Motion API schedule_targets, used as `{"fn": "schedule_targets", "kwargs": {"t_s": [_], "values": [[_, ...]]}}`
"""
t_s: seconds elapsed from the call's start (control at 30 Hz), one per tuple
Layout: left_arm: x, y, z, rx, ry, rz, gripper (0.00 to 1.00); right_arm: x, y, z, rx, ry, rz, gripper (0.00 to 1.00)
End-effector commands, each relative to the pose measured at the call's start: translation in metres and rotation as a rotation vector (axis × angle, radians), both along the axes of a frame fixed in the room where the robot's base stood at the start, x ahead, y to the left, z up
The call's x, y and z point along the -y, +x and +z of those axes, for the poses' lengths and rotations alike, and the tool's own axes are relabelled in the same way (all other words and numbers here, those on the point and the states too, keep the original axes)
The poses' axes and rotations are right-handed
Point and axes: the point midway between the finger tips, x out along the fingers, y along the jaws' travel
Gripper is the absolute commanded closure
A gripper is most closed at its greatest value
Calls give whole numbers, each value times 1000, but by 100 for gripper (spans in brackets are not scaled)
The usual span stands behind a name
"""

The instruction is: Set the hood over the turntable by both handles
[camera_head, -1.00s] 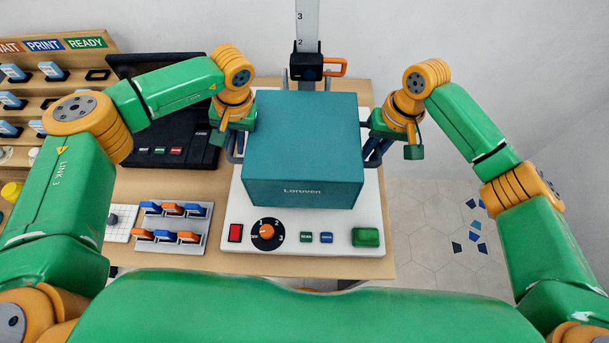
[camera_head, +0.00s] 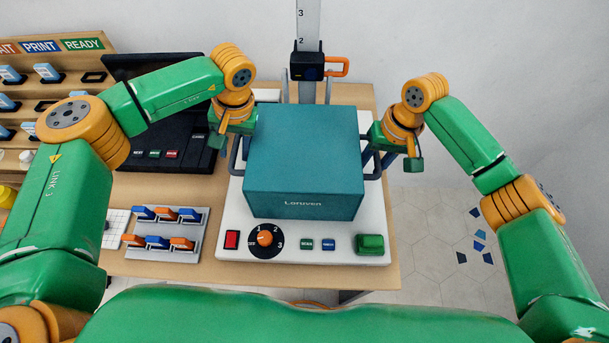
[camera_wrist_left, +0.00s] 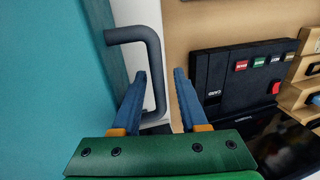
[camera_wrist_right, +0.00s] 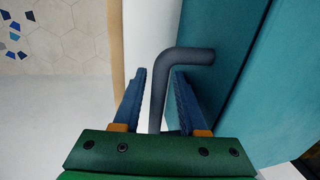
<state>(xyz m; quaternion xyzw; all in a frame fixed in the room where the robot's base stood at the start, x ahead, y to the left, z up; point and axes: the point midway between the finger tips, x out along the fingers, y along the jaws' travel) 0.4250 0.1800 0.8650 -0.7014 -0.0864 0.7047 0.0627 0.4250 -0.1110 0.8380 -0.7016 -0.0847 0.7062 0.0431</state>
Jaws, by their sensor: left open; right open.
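The teal hood (camera_head: 304,165), a box marked Loruven, sits level over the white machine base (camera_head: 215,250). The turntable is not visible. Dark grey bar handles stick out from the hood's left and right sides. My left gripper (camera_wrist_left: 157,85) is open, its blue fingers on either side of the left handle (camera_wrist_left: 153,75). My right gripper (camera_wrist_right: 155,85) is open, its fingers on either side of the right handle (camera_wrist_right: 158,95). Neither gripper is visibly clamped on its bar. In the head view the left gripper (camera_head: 230,142) and right gripper (camera_head: 386,158) flank the hood, fingers partly hidden.
The base's front has a knob (camera_head: 265,238), a red switch (camera_head: 232,240) and a green button (camera_head: 370,244). A column with an orange-handled carriage (camera_head: 308,66) rises behind the hood. A black machine (camera_head: 160,120), a clip tray (camera_head: 165,233) and a shelf (camera_head: 60,75) stand left.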

Motion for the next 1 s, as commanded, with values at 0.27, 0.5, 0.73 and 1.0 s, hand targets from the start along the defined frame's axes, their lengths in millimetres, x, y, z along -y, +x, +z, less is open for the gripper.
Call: {"fn": "schedule_targets", "kwargs": {"t_s": [0.27, 0.5, 0.73, 1.0], "values": [[10, 1, 47, 3, -2, -1, 53, -1, 0, 0, 1, 3, 2, 53], [11, 0, 52, 1, -1, 0, 53, 6, 2, 36, 7, 4, 0, 53], [11, 0, 52, 1, -1, 0, 53, 17, 2, 96, 5, 3, 0, 53], [11, 0, 52, 1, -1, 0, 53, 22, 2, 119, 1, 2, 0, 53]]}}
